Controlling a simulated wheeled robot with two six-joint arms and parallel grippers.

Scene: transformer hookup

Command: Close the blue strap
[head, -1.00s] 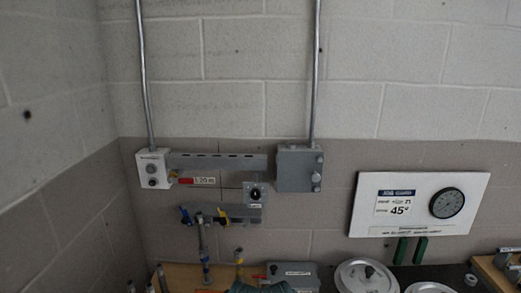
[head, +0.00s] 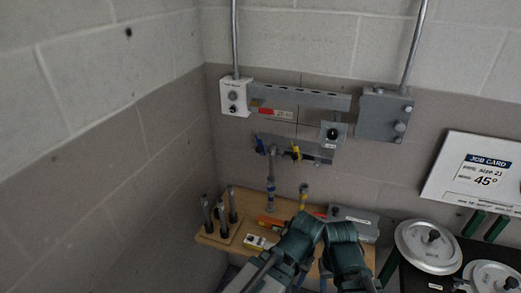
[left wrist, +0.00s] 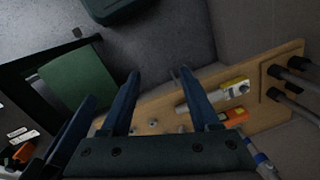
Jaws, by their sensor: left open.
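A small blue strap or clip (head: 258,143) sits at the left end of the lower grey wall bracket in the head view, beside a yellow one (head: 296,152). It looks tilted; at this size I cannot tell whether it is open or shut. Below it a grey cable with a blue band (head: 270,186) hangs to the wooden shelf. In the left wrist view my left gripper (left wrist: 158,73) is open, with nothing between its dark blue fingers, facing the shelf. A blue-banded cable end (left wrist: 262,163) shows at lower right there.
The wooden shelf (head: 212,236) holds several dark upright rods (head: 220,215), a yellow-and-white device (head: 258,243) and a grey box (head: 354,220). Round grey lidded parts (head: 428,246) stand at right. A wall corner closes the left side.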

